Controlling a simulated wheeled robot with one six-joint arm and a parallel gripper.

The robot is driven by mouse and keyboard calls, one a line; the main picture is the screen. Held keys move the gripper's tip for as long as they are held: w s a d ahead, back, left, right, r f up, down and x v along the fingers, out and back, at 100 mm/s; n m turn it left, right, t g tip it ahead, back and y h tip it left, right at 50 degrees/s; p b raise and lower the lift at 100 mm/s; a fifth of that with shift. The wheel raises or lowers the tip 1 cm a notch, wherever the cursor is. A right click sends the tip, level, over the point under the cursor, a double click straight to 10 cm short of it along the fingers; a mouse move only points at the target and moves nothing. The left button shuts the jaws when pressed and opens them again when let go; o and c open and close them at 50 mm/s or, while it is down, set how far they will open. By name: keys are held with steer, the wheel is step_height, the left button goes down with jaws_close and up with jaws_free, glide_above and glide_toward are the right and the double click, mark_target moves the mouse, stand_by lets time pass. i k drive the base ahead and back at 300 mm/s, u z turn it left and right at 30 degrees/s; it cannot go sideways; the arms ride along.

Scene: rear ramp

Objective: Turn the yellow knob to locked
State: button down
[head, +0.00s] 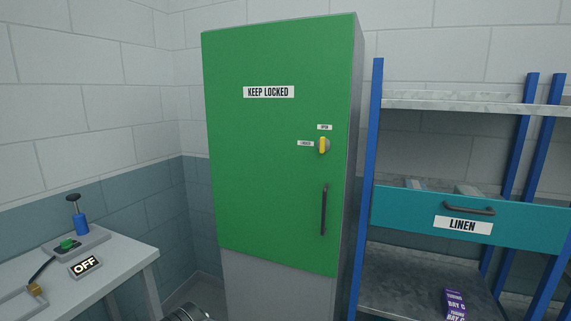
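The yellow knob (322,145) is on the upper right part of the green cabinet door (265,190). Its yellow bar stands upright, in line with the small label above it, which appears to read OPEN (324,127). A second small label to its left appears to read LOCKED (305,143). The door bears a KEEP LOCKED sign (268,92) and looks closed. My gripper is not clearly in view, and nothing touches the knob.
A dark vertical handle (324,210) is below the knob. A blue-framed shelf with a teal LINEN drawer (410,212) and a purple box (455,303) stands right. A grey bench (120,262) at left holds a blue plunger-like item (80,222) and an OFF sign (85,267).

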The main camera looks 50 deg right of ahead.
mark_target(323, 145)
steer(key=u, duration=0.2)
steer(key=i, duration=1.25)
steer(key=z, duration=2.3)
